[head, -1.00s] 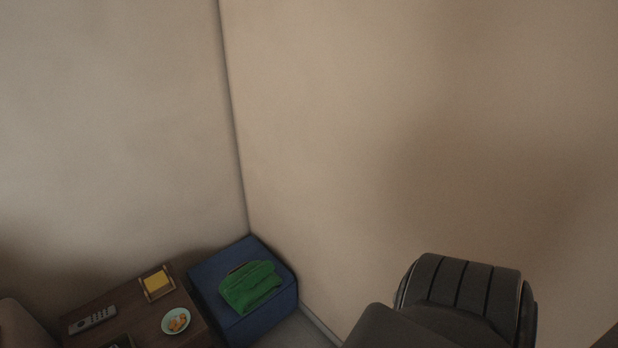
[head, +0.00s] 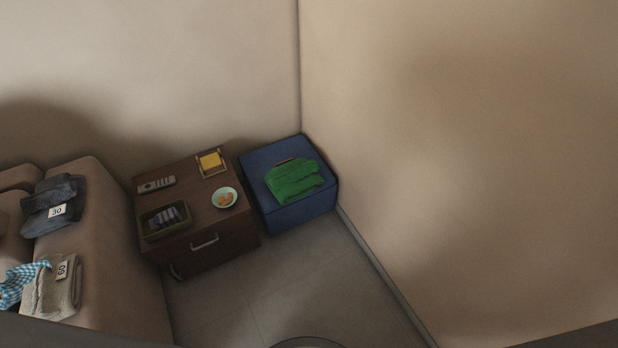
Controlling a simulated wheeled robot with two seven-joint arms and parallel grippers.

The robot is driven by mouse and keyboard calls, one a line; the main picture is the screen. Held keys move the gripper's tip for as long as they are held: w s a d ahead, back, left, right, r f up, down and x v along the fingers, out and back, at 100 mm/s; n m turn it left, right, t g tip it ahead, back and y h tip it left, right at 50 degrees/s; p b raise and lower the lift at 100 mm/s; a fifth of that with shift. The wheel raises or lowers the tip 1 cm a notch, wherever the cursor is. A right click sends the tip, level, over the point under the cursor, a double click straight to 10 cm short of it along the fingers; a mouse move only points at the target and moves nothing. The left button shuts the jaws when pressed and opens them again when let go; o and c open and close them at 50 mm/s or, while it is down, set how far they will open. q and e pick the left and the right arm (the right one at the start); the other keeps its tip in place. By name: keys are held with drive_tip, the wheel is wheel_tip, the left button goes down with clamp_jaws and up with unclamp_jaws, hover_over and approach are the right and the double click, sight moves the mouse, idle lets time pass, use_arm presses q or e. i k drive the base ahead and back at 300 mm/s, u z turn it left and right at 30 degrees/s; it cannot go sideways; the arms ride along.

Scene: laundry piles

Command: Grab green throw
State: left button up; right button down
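The green throw (head: 294,181) lies folded on top of the blue ottoman (head: 302,211), which stands in the corner of the room. Neither gripper shows in the head view, and nothing touches the throw. A dark item partly shows at the throw's far edge; I cannot tell what it is.
A brown side table (head: 186,208) stands left of the ottoman. On it are a remote (head: 156,185), a yellow notepad holder (head: 211,162), a snack bowl (head: 225,198) and a green tray (head: 148,229). A sofa (head: 112,250) with folded clothes is at left. Floor (head: 290,290) in front is clear.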

sight(288, 182)
drive_tip(key=i, duration=1)
drive_tip(key=u, duration=0.05)
